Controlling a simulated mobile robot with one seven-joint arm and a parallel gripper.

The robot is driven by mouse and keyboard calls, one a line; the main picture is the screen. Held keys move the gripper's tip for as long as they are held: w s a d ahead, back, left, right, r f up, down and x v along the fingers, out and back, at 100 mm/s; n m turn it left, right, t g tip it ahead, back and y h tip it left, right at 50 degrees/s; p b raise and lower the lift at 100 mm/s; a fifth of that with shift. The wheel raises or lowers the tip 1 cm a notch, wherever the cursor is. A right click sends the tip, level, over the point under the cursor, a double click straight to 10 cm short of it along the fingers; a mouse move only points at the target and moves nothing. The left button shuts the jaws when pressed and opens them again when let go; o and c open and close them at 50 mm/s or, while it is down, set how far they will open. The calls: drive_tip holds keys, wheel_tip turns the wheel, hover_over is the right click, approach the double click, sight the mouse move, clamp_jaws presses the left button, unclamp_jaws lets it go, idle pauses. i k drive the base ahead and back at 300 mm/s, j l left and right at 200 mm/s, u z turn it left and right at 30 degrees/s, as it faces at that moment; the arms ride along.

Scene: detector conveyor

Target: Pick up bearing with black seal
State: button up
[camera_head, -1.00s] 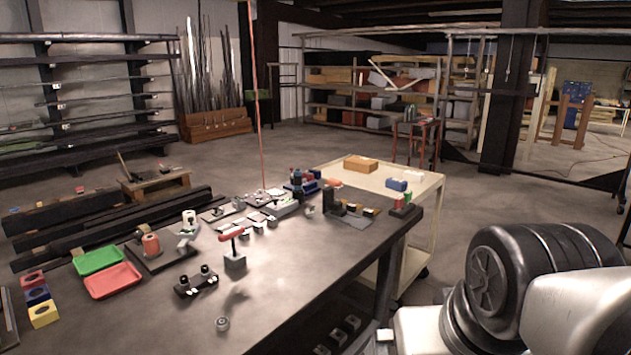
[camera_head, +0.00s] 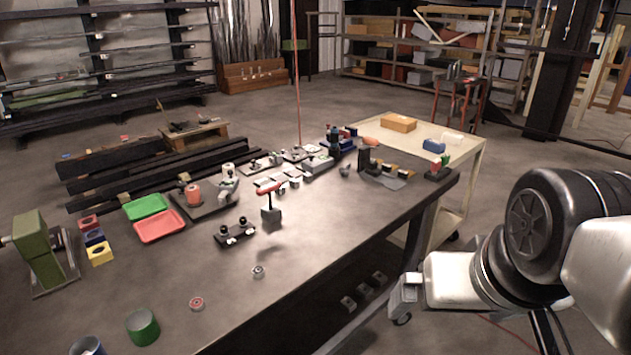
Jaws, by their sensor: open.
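A small grey ring-shaped bearing (camera_head: 258,271) with a darker middle lies on the dark workbench (camera_head: 320,228) near its front edge. Its seal colour is too small to tell surely. A second bearing (camera_head: 197,303) with a reddish ring lies nearer to me, to the left. My gripper (camera_head: 402,318) is beyond the front edge of the bench, to the right of both bearings and apart from them. It is open, with nothing visible between its fingers.
Red (camera_head: 160,226) and green (camera_head: 147,206) trays, a red-topped stand (camera_head: 271,213) and a black two-knob fixture (camera_head: 235,234) stand behind the bearings. A green cylinder (camera_head: 143,327) stands at front left. Bare bench surrounds the grey bearing.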

sight(258, 271)
drive_tip(key=u, duration=1.05)
drive_tip(key=k+l, duration=0.15)
drive_tip(key=i+l, duration=0.2)
drive_tip(key=i, duration=0.15)
drive_tip(key=i+l, duration=0.15)
drive_tip(key=i, duration=0.25)
drive_tip(key=i+l, duration=0.2)
drive_tip(key=i, duration=0.15)
